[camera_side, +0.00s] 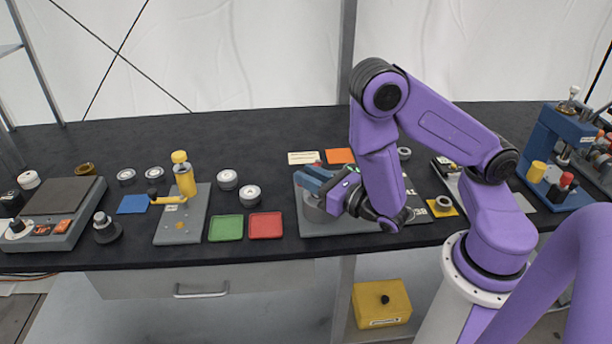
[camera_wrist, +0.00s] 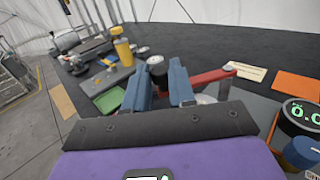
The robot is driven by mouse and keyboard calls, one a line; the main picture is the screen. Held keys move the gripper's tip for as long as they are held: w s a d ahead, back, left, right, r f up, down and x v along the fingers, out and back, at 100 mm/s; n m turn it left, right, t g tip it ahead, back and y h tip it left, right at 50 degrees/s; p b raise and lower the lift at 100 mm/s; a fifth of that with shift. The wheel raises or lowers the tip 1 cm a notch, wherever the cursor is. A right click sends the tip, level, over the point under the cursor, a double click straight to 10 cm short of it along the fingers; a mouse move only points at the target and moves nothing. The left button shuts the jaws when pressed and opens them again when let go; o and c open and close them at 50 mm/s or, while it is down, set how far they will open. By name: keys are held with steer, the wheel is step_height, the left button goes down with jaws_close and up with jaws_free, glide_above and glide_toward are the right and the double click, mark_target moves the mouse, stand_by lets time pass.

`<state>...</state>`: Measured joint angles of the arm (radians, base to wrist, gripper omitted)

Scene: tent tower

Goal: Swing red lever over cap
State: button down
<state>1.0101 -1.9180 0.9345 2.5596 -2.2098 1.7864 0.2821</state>
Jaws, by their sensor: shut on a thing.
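The red lever (camera_wrist: 208,77) shows in the wrist view as a bar running right from my gripper's right finger to a pivot. My gripper (camera_wrist: 160,80) has two blue fingers standing a little apart, shut on the lever's near end; the held part is mostly hidden. In the side view my gripper (camera_side: 310,177) is low over the left part of a grey base plate (camera_side: 343,227). A round grey body (camera_side: 312,209), likely with the cap, stands on the plate just below the fingers. A pale round edge (camera_wrist: 207,99) shows beneath the lever in the wrist view. Whether the lever lies over the cap I cannot tell.
Green (camera_side: 226,228) and red (camera_side: 266,225) trays lie left of the plate. A yellow post fixture (camera_side: 185,180) and several round weights stand further left. Behind are a white label (camera_side: 304,157) and an orange card (camera_side: 341,156). A digital display (camera_wrist: 302,115) stands right of my gripper.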

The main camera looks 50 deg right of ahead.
steer(key=shift+s+n+y, duration=0.15)
steer(key=shift+n+y, duration=0.15)
steer(key=shift+y, duration=0.2)
steer(key=c, duration=0.9)
jaws_free()
steer(key=shift+c, duration=0.2)
steer(key=shift+h, duration=0.3)
steer(key=shift+w+a+m+g+h, duration=0.1)
steer(key=shift+w+a+m+h, duration=0.1)
steer(key=shift+w+m+h, duration=0.5)
steer(key=shift+w+a+m+g+h, duration=0.2)
steer(key=shift+m+h, duration=0.3)
steer(key=shift+h, duration=0.4)
steer(key=shift+w+a+m+h, duration=0.15)
steer(key=shift+w+m+h, duration=0.4)
steer(key=shift+h, duration=0.25)
steer(key=shift+w+m+g+h, duration=2.1)
steer(key=shift+m+h, duration=0.75)
steer(key=shift+h, duration=1.05)
steer(key=v, duration=1.7)
